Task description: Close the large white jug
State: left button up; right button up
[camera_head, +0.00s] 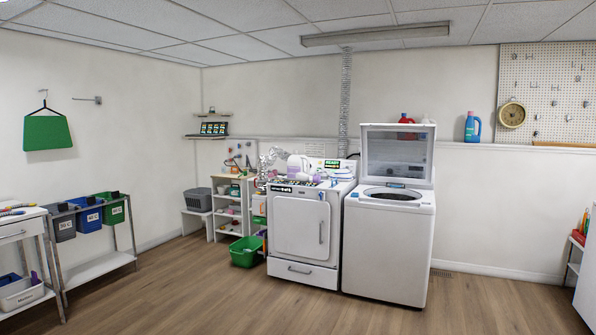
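A white jug-like container (298,166) stands among clutter on top of the white dryer (303,233), left of the washer. It is small in the view, and I cannot tell whether its cap is on. Another white item (427,119) shows only slightly above the raised washer lid; the lid hides the rest, so I cannot tell what it is. Neither of my grippers is in view.
The washer (388,249) has its lid (397,154) up. A blue bottle (472,127) and red bottle (406,119) stand on the wall ledge. A green basket (246,252) sits on the floor by the shelf. The wooden floor (230,305) in front is clear.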

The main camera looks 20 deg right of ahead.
aim_at(296, 164)
jog(key=z, duration=0.2)
jog(key=i+z, duration=0.25)
jog(key=i, duration=1.8)
jog(key=i+u, duration=0.1)
jog(key=i, duration=0.95)
jog(key=i+l, duration=0.15)
jog(key=i, duration=0.9)
jog(key=i+l, duration=0.1)
jog(key=i, duration=0.95)
jog(key=i+j+z, duration=0.2)
jog(key=i+j, duration=0.15)
jog(key=i+j+z, duration=0.2)
jog(key=i+j, duration=0.2)
jog(key=i+j+z, duration=0.15)
jog(key=i+j, duration=0.3)
jog(key=i+j+z, duration=0.2)
jog(key=i+j, duration=0.15)
jog(key=j, duration=0.15)
jog(key=i+j+z, duration=0.2)
jog(key=i+j, duration=0.15)
jog(key=j, duration=0.2)
